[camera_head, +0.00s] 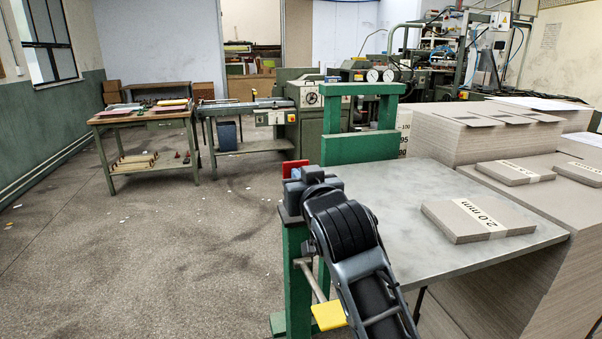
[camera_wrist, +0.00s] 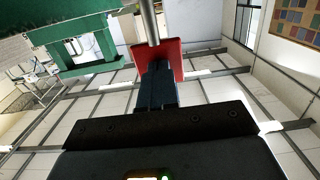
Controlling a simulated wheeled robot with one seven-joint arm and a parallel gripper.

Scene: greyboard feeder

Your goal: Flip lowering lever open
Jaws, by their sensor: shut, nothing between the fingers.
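A red paddle (camera_head: 294,168), which looks like the lowering lever's handle, shows at the left corner of the grey feeder table, just beyond the end of my arm. In the wrist view the red paddle (camera_wrist: 178,62) sits at the end of a metal rod (camera_wrist: 149,22). My gripper (camera_wrist: 158,70) is shut and empty, its dark fingertips overlapping the paddle's face in that view. I cannot tell whether they touch it. In the head view my wrist hides the fingers and part of the lever.
The grey table (camera_head: 390,210) carries a small board stack (camera_head: 478,219) marked 2.0 mm. A green frame (camera_head: 361,145) stands at its far edge. A yellow pedal (camera_head: 328,315) sticks out low beside the green leg (camera_head: 297,275). Large board stacks (camera_head: 470,135) fill the right.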

